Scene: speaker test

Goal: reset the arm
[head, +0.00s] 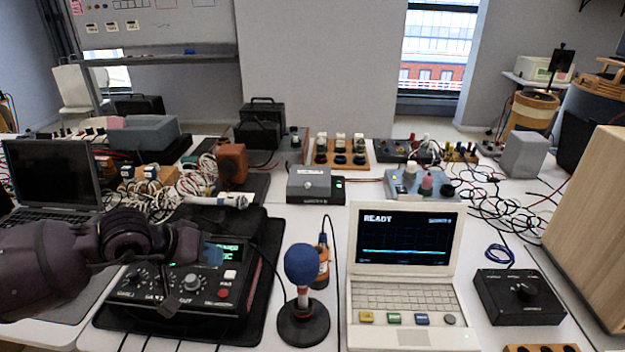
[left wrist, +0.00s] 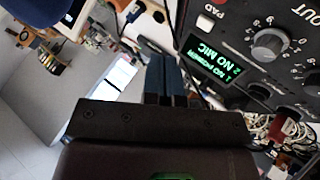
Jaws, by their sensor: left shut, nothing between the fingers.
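My left arm comes in from the left in the head view. Its gripper (head: 208,252) is over the black control box (head: 160,310), in front of part of its green display. In the left wrist view the two dark blue-grey fingers (left wrist: 166,80) lie together, shut and empty. The box's panel (left wrist: 225,25) is to their right there, with a grey knob and a display reading "NO MIC". I cannot tell whether the fingers touch the box. My right gripper is in neither view.
A blue-topped microphone (head: 301,265) stands right of the box. A white laptop (head: 405,300) reads "READY". A dark laptop (head: 52,172) is at the left, a black knob box (head: 520,297) and wooden cabinet (head: 595,230) at the right. Cables and devices crowd the back.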

